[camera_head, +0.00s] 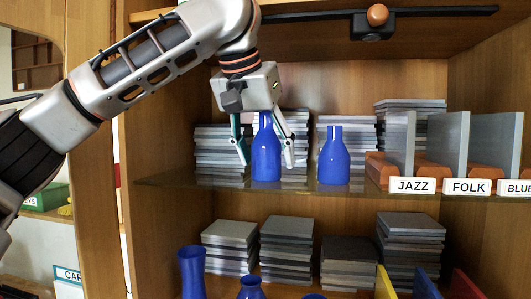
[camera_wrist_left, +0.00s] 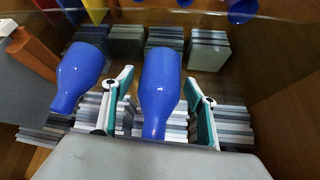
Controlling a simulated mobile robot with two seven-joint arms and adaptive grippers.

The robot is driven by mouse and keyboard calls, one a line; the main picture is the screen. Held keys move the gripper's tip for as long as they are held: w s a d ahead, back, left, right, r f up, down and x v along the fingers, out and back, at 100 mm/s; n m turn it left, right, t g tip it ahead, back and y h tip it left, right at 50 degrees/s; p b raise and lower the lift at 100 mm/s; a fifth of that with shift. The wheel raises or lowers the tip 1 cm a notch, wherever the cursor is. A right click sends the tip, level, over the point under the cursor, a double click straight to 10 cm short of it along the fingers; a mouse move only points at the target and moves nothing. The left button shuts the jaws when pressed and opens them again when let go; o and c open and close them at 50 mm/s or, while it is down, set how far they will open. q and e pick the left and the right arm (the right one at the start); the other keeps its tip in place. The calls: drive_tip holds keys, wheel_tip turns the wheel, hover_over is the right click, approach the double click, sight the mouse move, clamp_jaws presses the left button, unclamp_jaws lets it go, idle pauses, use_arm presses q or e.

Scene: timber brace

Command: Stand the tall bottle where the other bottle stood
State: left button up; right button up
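A blue bottle (camera_head: 266,155) stands upright on the glass upper shelf, and it looks slightly taller than the blue bottle (camera_head: 334,160) to its right. My left gripper (camera_head: 264,155) reaches down from above with its fingers on either side of the left bottle. The fingers are open, with gaps to the bottle on both sides. In the left wrist view this bottle (camera_wrist_left: 160,85) is between the fingertips (camera_wrist_left: 160,95), and the other bottle (camera_wrist_left: 80,75) is to the left, outside them. My right gripper is not in view.
Stacks of grey cases (camera_head: 220,148) stand behind the bottles. Upright grey panels with JAZZ (camera_head: 410,186) and FOLK (camera_head: 467,186) labels are to the right. Below are a blue vase (camera_head: 192,268), a blue bottle (camera_head: 250,289) and more stacks. A dark rail (camera_head: 420,13) runs overhead.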

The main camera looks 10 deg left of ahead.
use_arm(q)
drive_tip(key=shift+r, duration=0.1)
drive_tip(key=shift+s+r, duration=0.1)
drive_tip(key=shift+r, duration=0.25)
drive_tip(key=v, duration=1.1)
drive_tip(key=shift+s+r, duration=0.2)
drive_tip(key=shift+a, duration=0.1)
